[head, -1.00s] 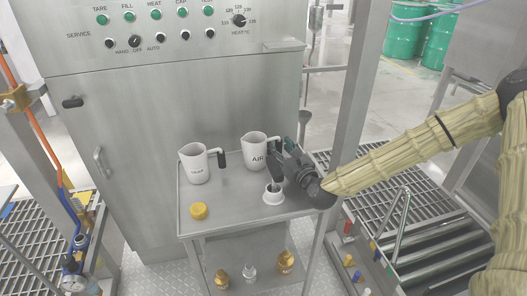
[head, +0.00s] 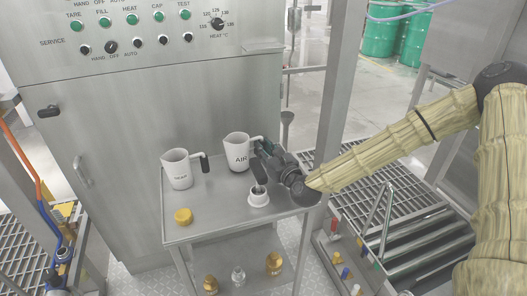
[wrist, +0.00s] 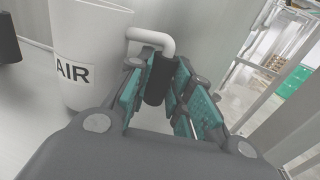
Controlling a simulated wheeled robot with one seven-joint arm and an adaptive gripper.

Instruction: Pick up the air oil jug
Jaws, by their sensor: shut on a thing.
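The air oil jug (head: 237,155) is a white jug marked AIR, at the back right of a small steel cart's top. It also shows at the left of the wrist view (wrist: 85,45). Its handle has a black grip (wrist: 157,82) on a white bent arm. My gripper (head: 260,154) is to the right of the jug, with its teal-padded fingers (wrist: 160,90) shut on the black grip. The jug looks nearly upright. I cannot tell whether its base touches the cart top or is slightly above it.
A second white jug (head: 177,170) with a black handle stands left on the cart top (head: 215,205). A yellow cap (head: 183,216) and a white cup-like part (head: 258,198) are nearer the front. The steel cabinet (head: 120,130) rises behind; a post (head: 333,100) stands to the right.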

